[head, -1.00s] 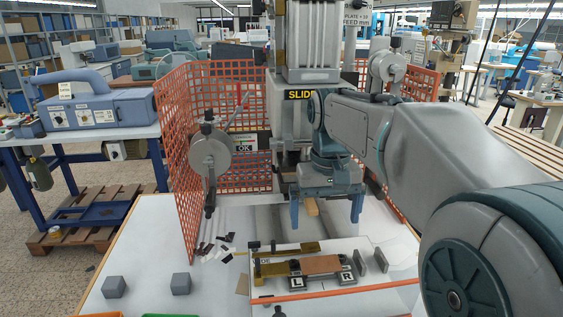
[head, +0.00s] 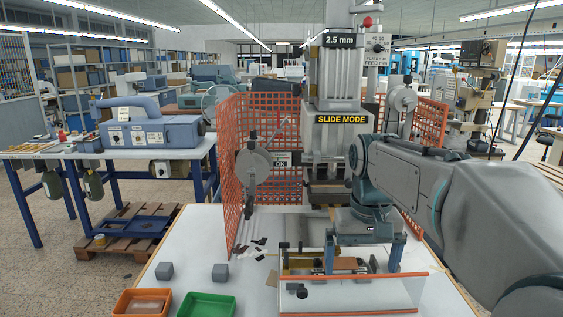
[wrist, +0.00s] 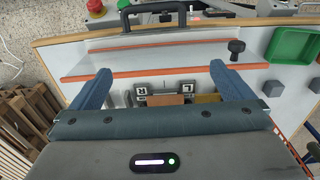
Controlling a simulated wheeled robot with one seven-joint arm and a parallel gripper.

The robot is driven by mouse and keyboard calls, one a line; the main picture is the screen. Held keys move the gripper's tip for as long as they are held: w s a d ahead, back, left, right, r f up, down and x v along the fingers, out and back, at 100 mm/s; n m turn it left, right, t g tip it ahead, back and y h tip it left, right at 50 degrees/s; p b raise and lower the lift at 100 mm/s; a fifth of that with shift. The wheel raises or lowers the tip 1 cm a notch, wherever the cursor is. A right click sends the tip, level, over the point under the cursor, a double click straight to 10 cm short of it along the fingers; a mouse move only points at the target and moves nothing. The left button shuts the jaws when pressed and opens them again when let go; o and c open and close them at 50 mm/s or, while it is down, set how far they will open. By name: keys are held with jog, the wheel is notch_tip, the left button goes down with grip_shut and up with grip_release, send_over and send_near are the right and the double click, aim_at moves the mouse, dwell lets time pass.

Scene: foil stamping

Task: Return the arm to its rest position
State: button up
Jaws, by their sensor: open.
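My gripper (head: 364,262) is open, its two blue fingers pointing down over the fixture with L and R marks on the white table. In the wrist view my gripper (wrist: 160,70) has its fingers wide apart with nothing held between them. Beyond them the brown plate (wrist: 165,99) lies on the fixture by the L and R blocks. In the head view the brown plate (head: 345,263) is partly hidden by my gripper. My arm reaches in from the right.
The press (head: 340,135) with its slide mode sign stands behind my gripper, between orange mesh guards (head: 230,165). A clear panel with orange edges (head: 350,275) stands in front of the fixture.

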jog(key=s+f+t, duration=0.3)
jog(key=s+f, duration=0.7)
jog(key=s, duration=0.3)
jog(key=shift+f, duration=0.4)
